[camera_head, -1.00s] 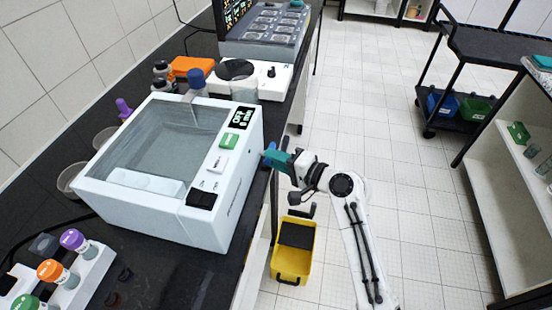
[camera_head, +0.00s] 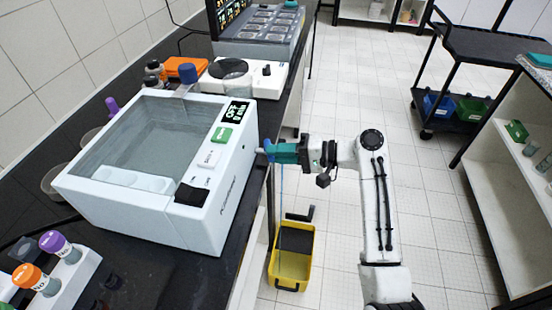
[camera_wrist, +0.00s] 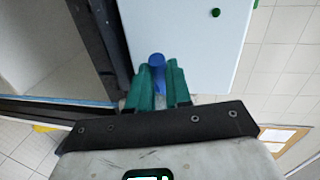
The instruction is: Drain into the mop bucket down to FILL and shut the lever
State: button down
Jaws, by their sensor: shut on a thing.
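The white water bath (camera_head: 150,219) stands on the black bench, its clear-walled basin (camera_head: 150,142) holding water. Its blue drain lever (camera_head: 268,147) is on the side facing the aisle, and in the wrist view the blue lever (camera_wrist: 157,59) sits between the teal fingers. My gripper (camera_head: 277,151) is shut on the lever; its fingers also show in the wrist view (camera_wrist: 157,85). A thin blue stream (camera_head: 281,190) falls from beside the lever toward the yellow mop bucket (camera_head: 290,270) on the floor. I cannot read a FILL mark.
A tube rack (camera_head: 75,277) with coloured caps stands at the near left of the bench. A white device (camera_head: 268,80) and an orange box (camera_head: 186,68) are behind the bath. A black cart (camera_head: 490,47) and white shelving (camera_head: 500,170) stand at right. The tiled aisle between is clear.

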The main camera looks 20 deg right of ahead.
jog(key=shift+d+n+g+y, duration=0.3)
jog(key=shift+n+g, duration=0.2)
jog(key=shift+g, duration=0.1)
jog(key=shift+b, duration=0.3)
jog(key=c, duration=1.1)
grip_release()
jog(key=shift+o, duration=0.2)
jog(key=b+v, duration=0.1)
jog(key=v, duration=0.9)
jog(key=shift+d, duration=0.4)
